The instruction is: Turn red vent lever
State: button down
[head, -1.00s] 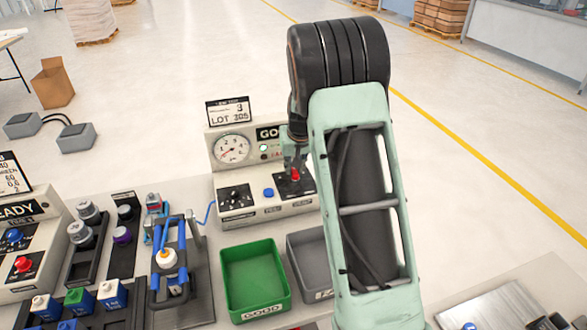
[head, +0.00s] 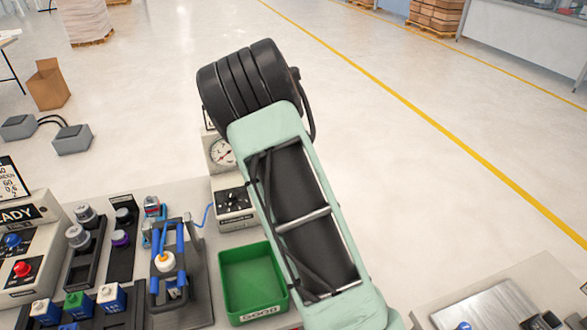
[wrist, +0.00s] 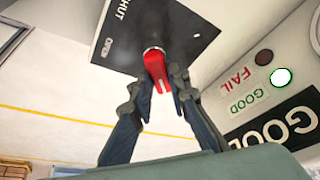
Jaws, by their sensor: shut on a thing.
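In the wrist view the red vent lever (wrist: 156,66) stands out from a dark plate (wrist: 180,28) on the light test panel. The plate's lettering includes SHUT and what looks like OPEN. My gripper (wrist: 161,84) is closed around the lever, with a finger on either side of it. The lever's end shows between the fingertips.
A lit lamp (wrist: 281,77) glows by the GOOD label, and the lamp (wrist: 264,57) by FAIL is dark. A green bin (head: 236,281) stands in front of the panel. A blue clamp fixture (head: 180,265) stands left of the bin.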

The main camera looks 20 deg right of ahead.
dwell(0.5)
jog(key=c, duration=1.8)
grip_release()
jog(key=shift+c, duration=0.2)
jog(key=v, duration=1.2)
jog(key=shift+w+r, duration=0.1)
